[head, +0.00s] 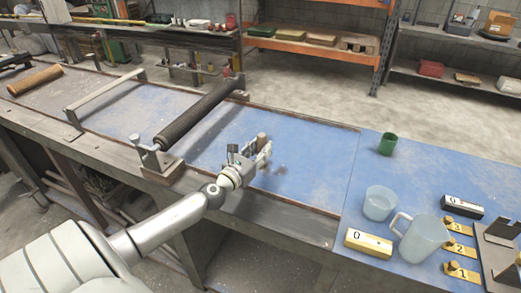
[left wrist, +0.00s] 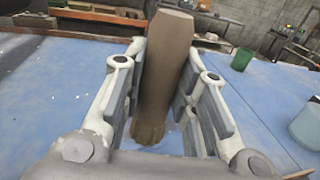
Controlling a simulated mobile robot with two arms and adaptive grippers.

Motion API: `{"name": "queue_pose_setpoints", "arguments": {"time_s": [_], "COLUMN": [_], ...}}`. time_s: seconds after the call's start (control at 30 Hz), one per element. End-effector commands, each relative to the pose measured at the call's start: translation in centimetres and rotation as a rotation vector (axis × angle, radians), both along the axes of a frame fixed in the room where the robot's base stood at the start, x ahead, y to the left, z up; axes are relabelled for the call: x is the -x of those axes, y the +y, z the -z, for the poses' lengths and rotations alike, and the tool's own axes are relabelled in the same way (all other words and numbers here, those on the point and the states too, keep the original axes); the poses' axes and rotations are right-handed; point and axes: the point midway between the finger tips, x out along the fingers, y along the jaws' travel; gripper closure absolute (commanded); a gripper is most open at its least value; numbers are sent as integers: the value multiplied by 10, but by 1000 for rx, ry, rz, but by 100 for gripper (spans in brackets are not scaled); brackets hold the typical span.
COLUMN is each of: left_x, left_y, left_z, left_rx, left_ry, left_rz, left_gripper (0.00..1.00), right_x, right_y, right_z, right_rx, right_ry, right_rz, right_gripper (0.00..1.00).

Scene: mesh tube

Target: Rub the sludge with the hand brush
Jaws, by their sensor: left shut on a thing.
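The hand brush (head: 262,139) has a brown wooden handle and is held by my left gripper (head: 255,155) over the blue table surface. The sludge (head: 282,170) seems to be a small dark brownish patch on the blue surface, just right of the gripper. I cannot tell whether the brush touches the surface, and the gripper may hide part of the patch. My right gripper is not in view.
A dark mesh roller (head: 202,110) lies across the table left of my gripper. To the right stand a green cup (head: 387,144), a clear beaker (head: 380,203), a pitcher (head: 424,238) and a yellow block (head: 368,243).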

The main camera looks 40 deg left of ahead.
Motion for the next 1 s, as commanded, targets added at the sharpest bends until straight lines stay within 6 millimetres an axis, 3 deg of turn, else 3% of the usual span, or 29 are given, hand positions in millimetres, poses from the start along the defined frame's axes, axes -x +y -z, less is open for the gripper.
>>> {"name": "queue_pose_setpoints", "arguments": {"time_s": [0.37, 0.7, 1.0], "left_x": [0, 0, 0], "left_y": [0, 0, 0], "left_z": [-6, -34, -34], "left_rx": [0, 0, 0], "left_ry": [-1, -1, -1], "left_rz": [0, 0, 0], "left_gripper": [100, 100, 100], "right_x": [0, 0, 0], "right_y": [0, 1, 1], "right_z": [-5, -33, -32], "right_rx": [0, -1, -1], "right_ry": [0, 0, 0], "right_rz": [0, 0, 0], "right_gripper": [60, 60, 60]}}
